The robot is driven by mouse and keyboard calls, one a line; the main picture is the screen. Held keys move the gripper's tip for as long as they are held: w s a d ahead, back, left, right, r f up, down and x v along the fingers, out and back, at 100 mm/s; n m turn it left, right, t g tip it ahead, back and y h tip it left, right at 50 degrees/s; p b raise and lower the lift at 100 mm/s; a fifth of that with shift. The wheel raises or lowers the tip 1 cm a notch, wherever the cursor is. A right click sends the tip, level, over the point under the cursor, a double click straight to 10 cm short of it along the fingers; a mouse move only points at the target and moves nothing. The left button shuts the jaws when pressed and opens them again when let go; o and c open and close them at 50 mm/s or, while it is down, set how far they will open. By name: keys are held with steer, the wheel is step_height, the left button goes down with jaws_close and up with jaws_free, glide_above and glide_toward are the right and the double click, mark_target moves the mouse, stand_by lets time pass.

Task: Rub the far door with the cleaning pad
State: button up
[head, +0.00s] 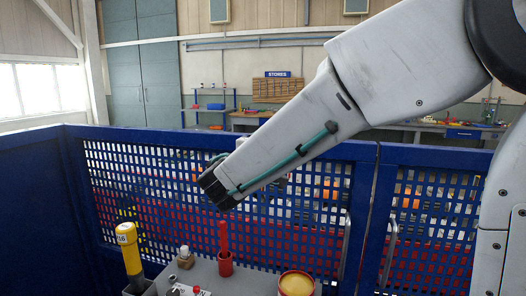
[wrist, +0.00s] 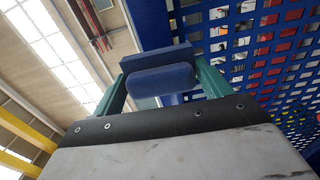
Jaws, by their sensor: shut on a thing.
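My gripper (wrist: 162,78) has teal fingers shut on the cleaning pad (wrist: 164,82), a dark blue block, in the wrist view. The pad is beside the blue mesh, which fills the right of that view; I cannot tell whether they touch. In the head view, blue mesh panels with upright handles cross the scene. The wide left panel (head: 110,214) and the narrower right panel (head: 380,215) meet at a seam; I cannot tell which is the far door. My arm hides part of the left panel, and the pad is not clearly visible there.
Below my arm, a grey worktop (head: 233,286) carries a red cup (head: 225,268) with a red-handled tool, a tub of yellow stuff (head: 296,284) and small items. A yellow cylinder (head: 130,250) stands at its left. Shelves and benches are beyond the mesh.

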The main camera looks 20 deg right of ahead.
steer(key=shift+v, duration=0.8)
steer(key=shift+a, duration=0.1)
steer(key=shift+v, duration=1.45)
